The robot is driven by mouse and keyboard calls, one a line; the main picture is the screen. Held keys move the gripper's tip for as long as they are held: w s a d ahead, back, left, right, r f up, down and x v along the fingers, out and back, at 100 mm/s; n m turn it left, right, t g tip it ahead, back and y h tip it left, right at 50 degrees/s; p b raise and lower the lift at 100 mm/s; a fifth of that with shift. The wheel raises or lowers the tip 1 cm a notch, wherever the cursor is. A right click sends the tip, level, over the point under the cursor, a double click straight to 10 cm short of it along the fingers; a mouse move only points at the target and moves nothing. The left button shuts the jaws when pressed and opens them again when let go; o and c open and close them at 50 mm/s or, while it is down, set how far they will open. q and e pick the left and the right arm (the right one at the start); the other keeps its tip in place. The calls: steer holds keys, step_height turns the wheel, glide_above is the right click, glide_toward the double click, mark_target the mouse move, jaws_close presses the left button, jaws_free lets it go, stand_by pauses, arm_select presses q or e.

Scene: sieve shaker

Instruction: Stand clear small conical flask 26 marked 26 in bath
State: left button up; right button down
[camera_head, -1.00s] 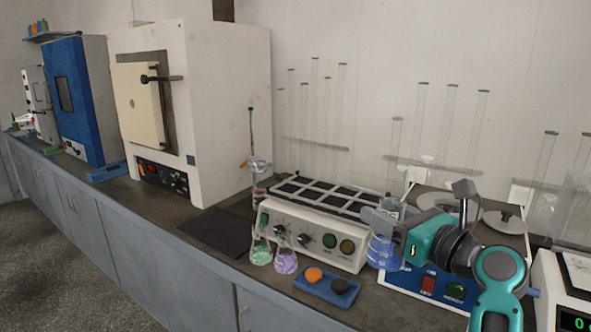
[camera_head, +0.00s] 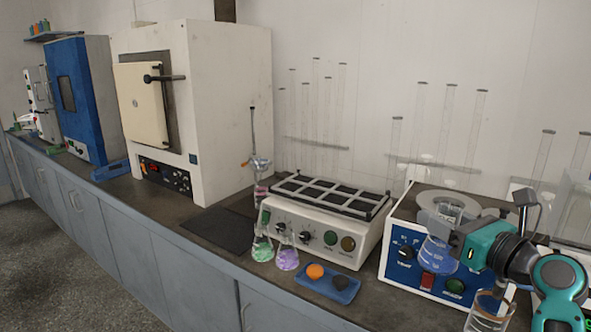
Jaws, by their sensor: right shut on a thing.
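My right gripper (camera_head: 456,246) is shut on a clear conical flask (camera_head: 437,255) with blue liquid in its lower part. The flask is held up, roughly upright, in front of the bath (camera_head: 398,270), a white box with a blue control panel. The bath's round opening (camera_head: 436,199) shows on top, just behind the flask; a glass vessel seems to stand in it. The flask overlaps the bath's top front edge in the picture; I cannot tell its exact height above it. No number is readable on the flask. My left gripper is not in view.
Two conical flasks, green (camera_head: 262,247) and purple (camera_head: 287,257), stand before the white shaker (camera_head: 318,228). A blue tray (camera_head: 340,290) holds orange and dark stoppers. A glass beaker (camera_head: 489,312) stands below my right gripper. Tall glass tubes line the wall.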

steer(key=s+d+r+m+t+h, duration=0.1)
steer(key=d+r, duration=0.1)
steer(key=d, duration=0.4)
steer(key=s+d+r+m+h, duration=0.1)
steer(key=d+r+h, duration=0.1)
steer(key=d, duration=0.5)
steer(key=s+a+f+n+g+y, duration=0.3)
steer(key=s+a+f+n+y, duration=0.3)
steer(key=s+a+f, duration=0.7)
steer(key=a+m+t+h, duration=0.1)
steer(key=a+m+h, duration=0.1)
steer(key=a, duration=0.4)
steer(key=shift+w+a+f+m+t, duration=0.3)
steer(key=shift+m, duration=0.4)
steer(key=shift+d, duration=0.15)
